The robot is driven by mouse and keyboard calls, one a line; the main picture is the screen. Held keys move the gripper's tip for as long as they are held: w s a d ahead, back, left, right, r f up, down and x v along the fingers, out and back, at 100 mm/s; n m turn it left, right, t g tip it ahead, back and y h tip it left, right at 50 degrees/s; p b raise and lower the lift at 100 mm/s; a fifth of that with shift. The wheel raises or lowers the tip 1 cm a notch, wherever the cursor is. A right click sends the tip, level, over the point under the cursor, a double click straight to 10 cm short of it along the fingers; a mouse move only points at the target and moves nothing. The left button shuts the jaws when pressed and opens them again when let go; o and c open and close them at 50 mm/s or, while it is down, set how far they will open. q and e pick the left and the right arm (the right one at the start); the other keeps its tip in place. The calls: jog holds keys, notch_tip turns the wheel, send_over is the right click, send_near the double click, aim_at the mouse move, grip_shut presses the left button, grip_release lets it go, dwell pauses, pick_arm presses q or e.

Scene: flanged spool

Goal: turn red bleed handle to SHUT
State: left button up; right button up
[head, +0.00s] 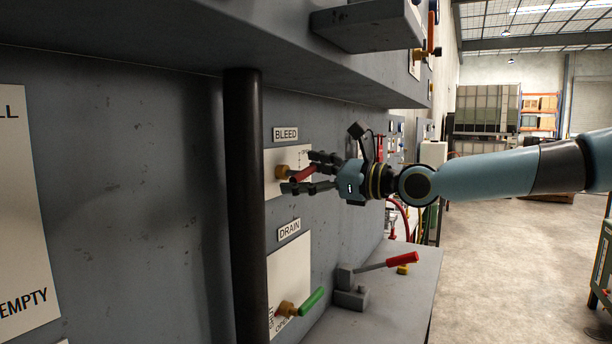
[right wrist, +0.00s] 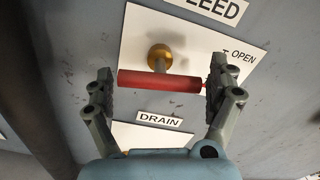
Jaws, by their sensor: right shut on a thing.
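The red bleed handle (head: 303,173) sits on a brass stem (head: 282,171) on a white plate under the BLEED label (head: 286,134). My right gripper (head: 306,174) is shut on the handle. In the right wrist view the red handle (right wrist: 160,81) lies nearly level between the two fingers of the right gripper (right wrist: 160,76), one finger at each end. The brass stem (right wrist: 159,56) shows behind it. The OPEN mark (right wrist: 243,57) is to the upper right of the handle. No SHUT mark is readable on this plate. My left gripper is not in view.
Below is a DRAIN plate (head: 291,262) with a green handle (head: 312,301). A dark vertical pipe (head: 244,190) stands left of the plates. A grey shelf (head: 390,290) with a red-handled lever (head: 402,259) juts out lower right. An overhanging ledge (head: 190,40) is above.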

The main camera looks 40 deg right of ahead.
jog(key=shift+m, duration=1)
jog(key=o, duration=0.9)
jog(key=shift+c, duration=0.2)
jog(key=shift+w+a, duration=0.1)
jog(key=shift+w, duration=0.05)
